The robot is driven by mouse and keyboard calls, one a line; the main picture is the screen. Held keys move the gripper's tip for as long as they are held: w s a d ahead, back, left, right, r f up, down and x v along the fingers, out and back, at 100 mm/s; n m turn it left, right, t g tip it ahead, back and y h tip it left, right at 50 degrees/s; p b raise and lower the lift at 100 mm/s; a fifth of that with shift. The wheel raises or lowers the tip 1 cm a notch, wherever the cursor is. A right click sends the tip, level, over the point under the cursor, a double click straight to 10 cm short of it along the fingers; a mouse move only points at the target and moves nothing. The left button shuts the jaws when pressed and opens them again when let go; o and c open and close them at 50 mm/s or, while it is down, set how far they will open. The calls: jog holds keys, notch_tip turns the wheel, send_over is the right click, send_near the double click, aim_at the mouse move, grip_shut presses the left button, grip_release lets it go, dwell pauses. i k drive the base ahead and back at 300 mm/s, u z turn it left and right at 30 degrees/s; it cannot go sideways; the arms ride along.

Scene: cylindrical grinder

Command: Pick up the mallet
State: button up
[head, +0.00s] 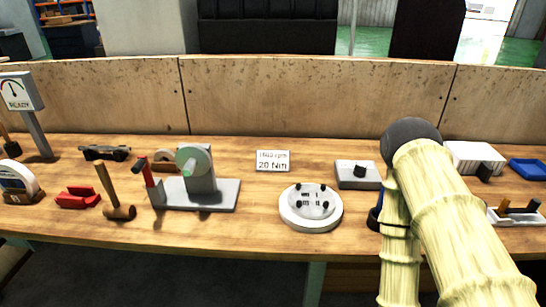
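The mallet (119,211) is on the left part of the wooden workbench (255,220). Its brown wooden head rests near the front edge, and its handle points up and to the left in the picture. It is between a red block-like object (77,197) and the grey grinder (197,185). Nothing covers the mallet. My pale, ribbed arm with a dark joint rises at the right, far from the mallet. I do not see my gripper's fingers.
A white round fixture (311,208) and a grey box with a black knob (358,174) are right of centre. A 20 Nm sign (273,161) stands behind. A dial gauge (20,92) stands at far left. A low wall (310,95) closes the back. Bare bench lies between grinder and fixture.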

aim_at(115, 209)
jog(key=u, duration=0.85)
jog(key=k, duration=1.1)
jog(key=u, duration=2)
jog(key=i, duration=0.75)
jog(key=z, duration=0.75)
jog(key=i, duration=0.6)
jog(key=z, duration=0.55)
